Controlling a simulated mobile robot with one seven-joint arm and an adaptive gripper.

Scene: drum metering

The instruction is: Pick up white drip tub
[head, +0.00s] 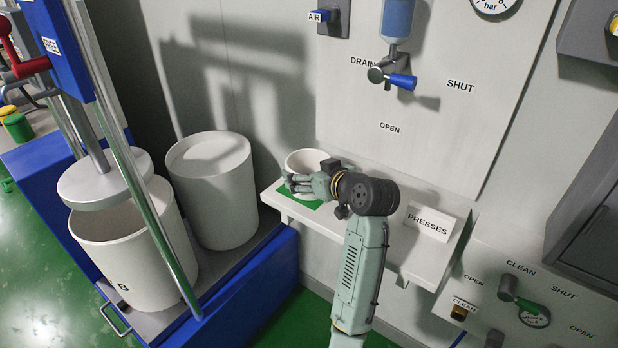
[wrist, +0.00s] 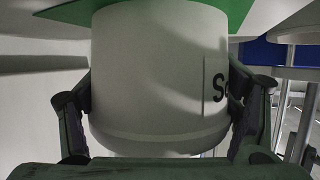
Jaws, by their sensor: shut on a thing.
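The white drip tub (head: 305,160) stands on a green patch (head: 290,196) at the left end of a white shelf below the drain valve. My gripper (head: 293,184) reaches it from the front right in the head view. The green patch also shows at the top of the wrist view (wrist: 238,12). I cannot tell whether the tub touches the shelf.
A drain valve with a blue handle (head: 402,81) hangs above the shelf (head: 400,255). A "PRESSES" sign (head: 428,223) stands on the shelf's right part. Left are a lidded white drum (head: 212,195) and open drum B (head: 135,250) under a press plate (head: 105,183).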

